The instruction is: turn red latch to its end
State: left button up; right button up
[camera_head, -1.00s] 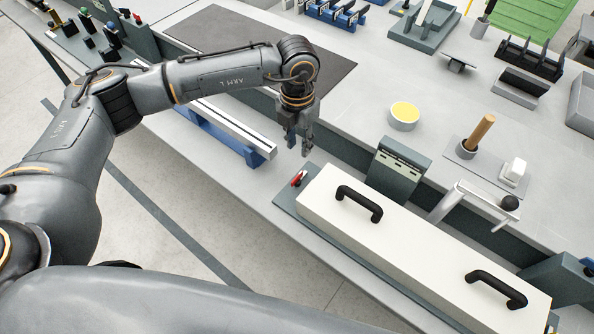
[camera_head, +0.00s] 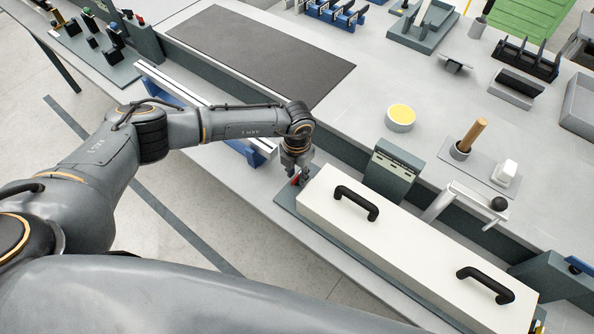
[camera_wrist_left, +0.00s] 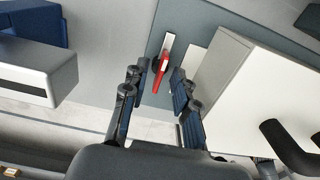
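The red latch (camera_wrist_left: 161,70) sits on a grey base plate (camera_wrist_left: 205,18), beside the end of a white box (camera_head: 400,250) with two black handles. In the left wrist view the latch stands between the two fingers of my left gripper (camera_wrist_left: 156,90), which are open, with space on both sides. In the head view the left gripper (camera_head: 298,172) points down over the latch (camera_head: 296,180) and partly hides it. My right gripper is not in view.
A blue-ended rail (camera_head: 215,115) lies left of the latch. A dark grey block (camera_head: 391,170) stands behind the white box. A yellow-topped round pot (camera_head: 401,117) and a wooden-handled tool (camera_head: 470,137) stand on the bench. A dark mat (camera_head: 265,55) lies flat at the back.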

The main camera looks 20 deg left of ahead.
pick_arm(q)
jog(key=shift+c, duration=0.5)
grip_shut()
jog(key=m+b, duration=0.2)
jog(key=shift+f+b, duration=0.2)
jog(key=shift+b, duration=0.1)
jog(key=m+b, duration=1.2)
jog(key=b, duration=0.2)
jog(key=shift+w+m, duration=0.1)
jog(key=shift+m, duration=0.2)
jog(key=shift+r+m+b, duration=0.2)
jog(key=shift+m+b, duration=1.5)
jog(key=shift+b, duration=0.15)
jog(key=shift+o, duration=0.5)
grip_release()
